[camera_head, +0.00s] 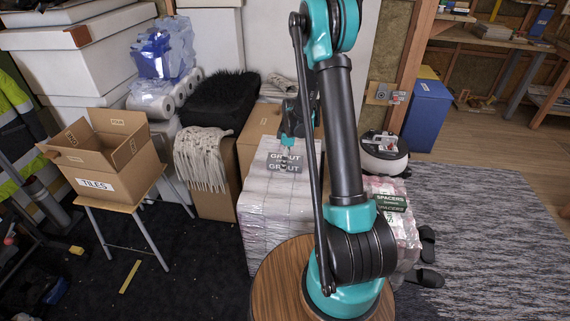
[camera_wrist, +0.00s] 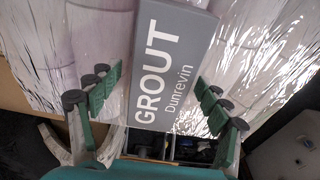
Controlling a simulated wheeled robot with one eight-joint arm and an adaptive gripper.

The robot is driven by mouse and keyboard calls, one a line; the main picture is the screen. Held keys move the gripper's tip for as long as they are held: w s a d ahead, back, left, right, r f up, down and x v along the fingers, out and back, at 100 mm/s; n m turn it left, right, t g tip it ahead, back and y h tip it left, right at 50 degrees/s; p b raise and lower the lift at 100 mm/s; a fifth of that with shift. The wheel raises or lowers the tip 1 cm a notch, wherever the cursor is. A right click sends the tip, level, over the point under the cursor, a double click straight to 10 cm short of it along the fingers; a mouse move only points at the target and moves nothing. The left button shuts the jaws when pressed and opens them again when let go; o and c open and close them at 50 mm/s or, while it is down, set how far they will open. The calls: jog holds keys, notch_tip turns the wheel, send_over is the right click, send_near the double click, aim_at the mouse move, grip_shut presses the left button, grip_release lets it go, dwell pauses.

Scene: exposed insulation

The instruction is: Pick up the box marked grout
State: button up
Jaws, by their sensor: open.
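The grey box marked GROUT (camera_head: 284,166) sits on a plastic-wrapped stack (camera_head: 262,200) in the middle of the head view. In the wrist view the grout box (camera_wrist: 172,62), with "GROUT Dunrevin" in white letters, lies between my fingers. My gripper (camera_head: 287,143) points down close above the box. In the wrist view my gripper (camera_wrist: 157,88) is open, with one green-padded finger on each side of the box and gaps showing on both sides. The fingers do not appear to press on it.
A box marked SPACERS (camera_head: 388,203) lies on another wrapped stack to the right. An open cardboard box marked TILES (camera_head: 97,185) stands on a small table at left. A black fluffy item (camera_head: 220,98) and a pale fringed textile (camera_head: 203,157) are left of the grout box.

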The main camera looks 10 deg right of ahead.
jog(key=shift+f, duration=0.4)
jog(key=c, duration=1.7)
